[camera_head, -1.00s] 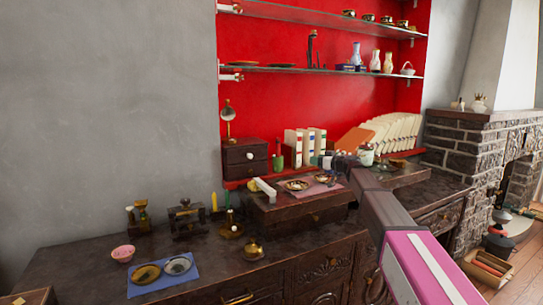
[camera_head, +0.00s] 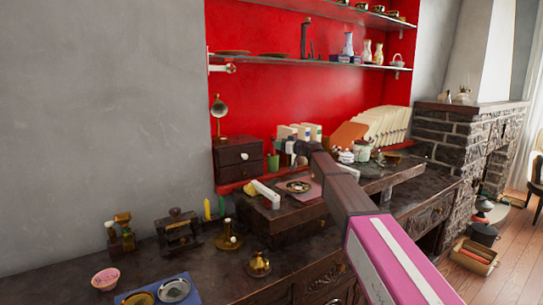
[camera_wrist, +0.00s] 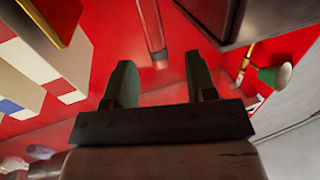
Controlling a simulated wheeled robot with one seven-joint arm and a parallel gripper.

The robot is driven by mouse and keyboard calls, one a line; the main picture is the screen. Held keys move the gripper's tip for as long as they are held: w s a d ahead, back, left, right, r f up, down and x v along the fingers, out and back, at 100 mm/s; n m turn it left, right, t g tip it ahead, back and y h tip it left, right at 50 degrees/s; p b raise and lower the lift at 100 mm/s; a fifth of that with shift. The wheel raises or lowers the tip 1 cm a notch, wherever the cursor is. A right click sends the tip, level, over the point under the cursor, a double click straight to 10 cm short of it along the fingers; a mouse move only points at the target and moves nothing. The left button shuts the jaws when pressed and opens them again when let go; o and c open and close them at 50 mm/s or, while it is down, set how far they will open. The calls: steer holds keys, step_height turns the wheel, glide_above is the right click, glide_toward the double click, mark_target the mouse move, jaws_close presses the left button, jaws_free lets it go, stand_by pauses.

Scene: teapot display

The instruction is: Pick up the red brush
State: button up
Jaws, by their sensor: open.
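A slim red upright piece (camera_wrist: 152,28), which looks like the red brush, stands in the wrist view between the dark cabinet and the books. Its end lies between the fingers of my gripper (camera_wrist: 160,80) in the picture; I cannot tell the depth gap, but nothing is clamped. My gripper is open, with two dark green fingers apart. In the head view my gripper (camera_head: 287,147) is in front of the books, just right of a green cup (camera_head: 273,161). The brush is too small to make out there.
The drawer cabinet (camera_head: 238,166) with a brass lamp (camera_head: 218,110) stands left of the cup; the cabinet (camera_wrist: 208,14) is close at right in the wrist view. Books (camera_wrist: 28,62) are at left there. Fanned pale cards (camera_head: 385,125) stand further right.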

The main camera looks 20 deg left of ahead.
steer(key=x, duration=0.7)
steer(key=shift+w, duration=0.4)
steer(key=shift+a, duration=0.1)
jaws_close()
